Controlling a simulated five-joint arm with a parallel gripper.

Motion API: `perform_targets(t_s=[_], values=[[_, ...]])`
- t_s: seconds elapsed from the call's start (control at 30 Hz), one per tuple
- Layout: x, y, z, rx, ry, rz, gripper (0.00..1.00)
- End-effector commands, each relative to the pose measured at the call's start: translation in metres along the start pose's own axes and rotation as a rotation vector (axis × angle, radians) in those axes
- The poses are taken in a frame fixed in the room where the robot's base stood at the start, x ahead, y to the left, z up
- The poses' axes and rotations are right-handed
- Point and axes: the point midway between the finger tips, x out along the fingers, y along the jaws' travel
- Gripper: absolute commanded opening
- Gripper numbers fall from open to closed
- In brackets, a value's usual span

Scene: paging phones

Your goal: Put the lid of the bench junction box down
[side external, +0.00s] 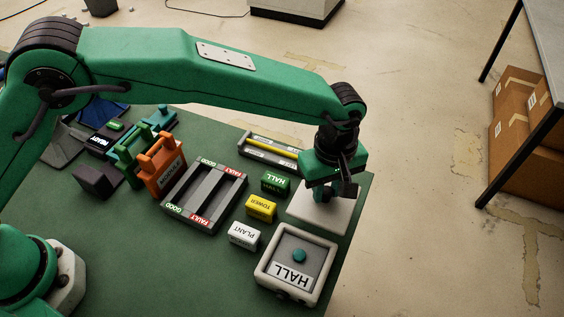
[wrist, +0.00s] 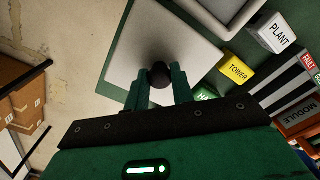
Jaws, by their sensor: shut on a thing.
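The lid is a flat, pale square plate (side external: 335,218) with a dark round knob in its middle, at the far right corner of the green bench. My gripper (side external: 325,192) is above it, pointing down, with its fingers on either side of the knob. In the wrist view, the fingers (wrist: 159,84) are shut on the knob and the pale plate (wrist: 145,45) spreads out beyond them. The lid looks level; I cannot tell whether it touches the bench. A white-rimmed box labelled HALL (side external: 283,271), with a teal button, stands just in front of the lid.
HALL, TOWER (side external: 261,208) and PLANT (side external: 244,235) blocks stand left of the lid. Further left are a GOOD/FAULT tray (side external: 204,192) and an orange module (side external: 161,165). A slotted holder with a yellow bar (side external: 270,149) lies behind. The bench edge is close on the right.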

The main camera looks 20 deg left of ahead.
Motion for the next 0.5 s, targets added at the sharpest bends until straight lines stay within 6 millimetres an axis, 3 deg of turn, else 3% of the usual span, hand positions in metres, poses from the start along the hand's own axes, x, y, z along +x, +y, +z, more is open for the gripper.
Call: perform_targets(t_s=[0.17,0.5], values=[[0.007,0.007,-0.012,0.000,0.000,0.002,0.00],[0.017,0.008,-0.012,0.001,0.000,0.000,0.00]])
